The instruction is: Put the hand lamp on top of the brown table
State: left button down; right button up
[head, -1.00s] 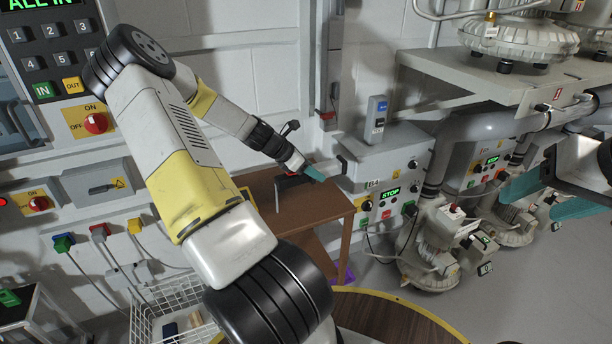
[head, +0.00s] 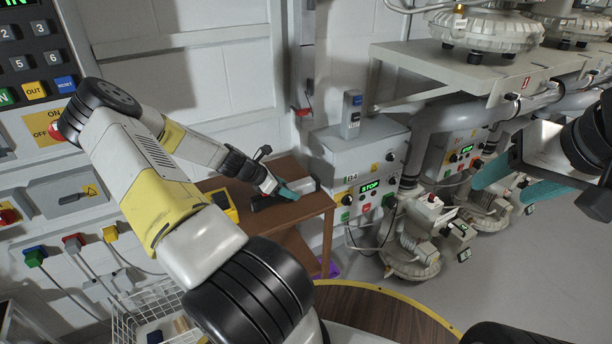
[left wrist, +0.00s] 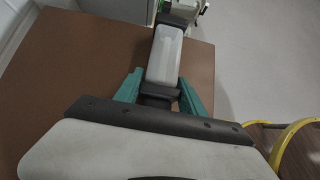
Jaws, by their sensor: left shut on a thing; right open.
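The hand lamp (left wrist: 165,56), a long white body with black ends, is between the teal fingers of my left gripper (left wrist: 160,95) in the left wrist view. My left gripper is shut on it. In the head view, my left gripper (head: 284,190) is over the brown table (head: 314,207), and the white and black lamp (head: 302,185) shows around the fingertips, partly hidden by them. The lamp is lengthwise over the tabletop, on it or very close above; I cannot tell which. My right gripper (head: 541,188) is open and empty at the right.
A grey control box (head: 362,165) with a STOP display stands right beside the table. A yellow box (head: 225,205) is at the table's left end. Blowers (head: 412,255) stand on the floor to the right. A wire basket (head: 150,310) is at lower left.

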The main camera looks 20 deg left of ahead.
pick_arm(q)
jog(key=c, duration=0.7)
grip_release()
jog(key=shift+f, duration=0.1)
jog(key=v, duration=1.2)
jog(key=shift+d, duration=0.15)
jog(key=s+d+r+m+g+y, duration=0.2)
jog(key=s+d+r+m, duration=0.1)
jog(key=d+r+m, duration=0.45)
jog(key=s+d+r+m+g+y, duration=0.2)
jog(key=d+r+m, duration=0.5)
jog(key=d+m, duration=0.15)
jog(key=s+d+r+m+t, duration=0.1)
jog(key=s+d+r+m, duration=0.2)
jog(key=s+r+m, duration=0.1)
jog(key=s+d+r+m+t, duration=0.1)
jog(key=s+d+r+m, duration=0.2)
jog(key=s, duration=0.3)
jog(key=s+d+r+m+t, duration=0.1)
jog(key=s+d+r+m, duration=0.2)
jog(key=s+r+m, duration=0.2)
jog(key=shift+d+r+m, duration=0.1)
jog(key=shift+r+m, duration=0.2)
jog(key=shift+r, duration=0.05)
